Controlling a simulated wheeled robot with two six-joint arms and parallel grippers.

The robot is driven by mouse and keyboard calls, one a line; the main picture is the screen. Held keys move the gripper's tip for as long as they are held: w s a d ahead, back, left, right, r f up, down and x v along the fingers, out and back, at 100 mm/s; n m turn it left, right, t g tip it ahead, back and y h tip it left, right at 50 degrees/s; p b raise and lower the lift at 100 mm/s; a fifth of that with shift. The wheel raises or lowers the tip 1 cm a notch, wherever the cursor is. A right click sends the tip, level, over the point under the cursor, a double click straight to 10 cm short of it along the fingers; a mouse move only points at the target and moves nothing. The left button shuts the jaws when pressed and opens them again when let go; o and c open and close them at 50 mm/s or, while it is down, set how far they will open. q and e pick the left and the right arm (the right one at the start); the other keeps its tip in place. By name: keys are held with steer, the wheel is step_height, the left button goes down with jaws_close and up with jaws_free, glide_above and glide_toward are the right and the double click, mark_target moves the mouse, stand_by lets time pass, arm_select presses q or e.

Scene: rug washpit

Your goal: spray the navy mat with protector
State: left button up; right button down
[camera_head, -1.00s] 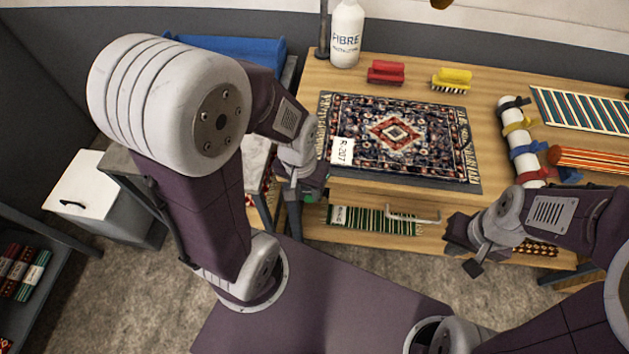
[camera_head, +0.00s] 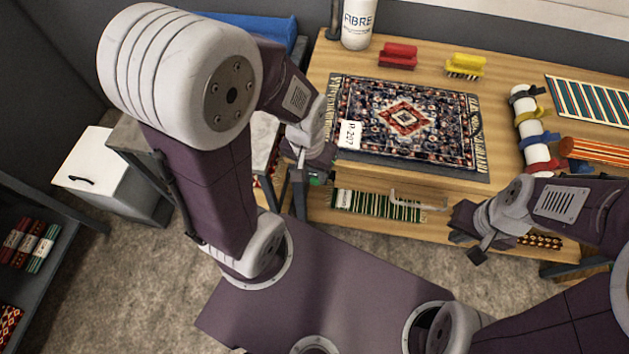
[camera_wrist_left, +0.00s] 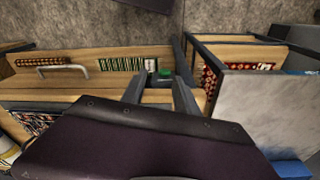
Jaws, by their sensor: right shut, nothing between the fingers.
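The navy mat (camera_head: 445,113), with a red and cream medallion, lies flat on the wooden bench in the head view. A white tag (camera_head: 349,134) lies on its left edge. A white bottle (camera_head: 358,24) marked FIBRE stands behind it; its smaller print is unreadable. My left gripper (camera_head: 315,172) is low at the bench's left front corner, off the mat. The left wrist view shows its fingers (camera_wrist_left: 160,90) apart. A small green thing (camera_wrist_left: 165,73) shows between their tips; I cannot tell what it is. My right gripper (camera_head: 469,238) is shut and empty before the bench front.
A red brush (camera_head: 398,55) and a yellow brush (camera_head: 465,65) lie behind the mat. A white roll with coloured straps (camera_head: 530,130) and a striped mat (camera_head: 592,101) lie right. A white-lidded bin (camera_head: 90,160) stands left.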

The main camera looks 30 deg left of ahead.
arm_select(q)
jaws_close()
stand_by(1.9)
